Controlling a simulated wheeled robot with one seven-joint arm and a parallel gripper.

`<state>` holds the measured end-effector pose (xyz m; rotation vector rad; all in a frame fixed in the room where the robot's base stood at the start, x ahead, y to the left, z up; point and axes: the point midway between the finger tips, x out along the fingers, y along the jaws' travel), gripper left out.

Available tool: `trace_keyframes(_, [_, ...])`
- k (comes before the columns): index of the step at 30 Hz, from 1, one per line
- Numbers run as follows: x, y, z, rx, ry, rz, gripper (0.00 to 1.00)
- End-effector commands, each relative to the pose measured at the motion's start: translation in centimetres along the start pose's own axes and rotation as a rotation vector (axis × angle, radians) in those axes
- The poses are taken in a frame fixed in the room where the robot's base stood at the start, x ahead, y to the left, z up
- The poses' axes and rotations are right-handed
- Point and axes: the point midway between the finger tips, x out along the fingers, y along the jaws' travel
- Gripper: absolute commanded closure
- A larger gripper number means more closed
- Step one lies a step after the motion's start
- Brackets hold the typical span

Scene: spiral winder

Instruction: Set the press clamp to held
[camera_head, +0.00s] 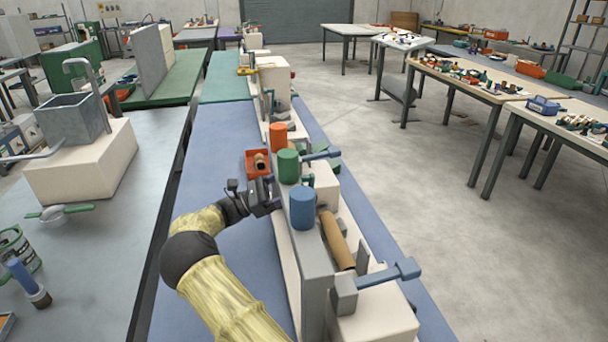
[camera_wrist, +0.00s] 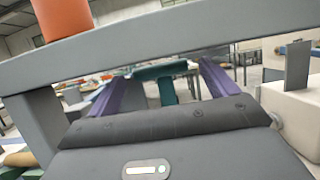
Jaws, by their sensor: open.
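The spiral winder (camera_head: 316,262) stands along the blue table, a grey beam on pale blocks. It carries orange (camera_head: 278,137), green (camera_head: 288,166) and blue (camera_head: 302,208) cylinders and a brown tube (camera_head: 337,240). Blue-grey levers stick out to the right, one at the near end (camera_head: 393,272). I cannot tell which part is the press clamp. My gripper (camera_head: 274,192) is at the beam's left side, near the green cylinder. In the wrist view its purple fingers (camera_wrist: 165,80) are apart; a teal T-shaped handle (camera_wrist: 167,88) appears between them, with no visible grip.
The grey beam crosses above the fingers in the wrist view, close to them. A red-orange bin (camera_head: 257,163) sits just beyond my gripper. The blue table (camera_head: 215,150) is bare to the left. A grey table (camera_head: 100,250) with a white block (camera_head: 82,165) stands further left.

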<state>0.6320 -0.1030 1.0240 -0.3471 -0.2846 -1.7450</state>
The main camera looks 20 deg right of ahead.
Motion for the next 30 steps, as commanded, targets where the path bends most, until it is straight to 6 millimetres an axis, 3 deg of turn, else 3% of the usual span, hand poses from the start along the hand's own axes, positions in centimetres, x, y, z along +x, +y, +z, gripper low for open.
trace_keyframes(3, [2.2, 0.0, 0.1, -0.002, 0.0, -0.002, 0.15])
trace_keyframes(9, [4.7, 0.0, 0.0, -0.001, 0.0, -0.001, 0.15])
trace_keyframes(20, [5.2, 0.0, 0.0, 0.0, 0.0, 0.001, 0.15])
trace_keyframes(27, [5.2, 0.0, 0.0, 0.0, 0.0, 0.001, 0.62])
trace_keyframes(30, [5.2, 0.0, 0.0, 0.0, 0.0, 0.001, 0.77])
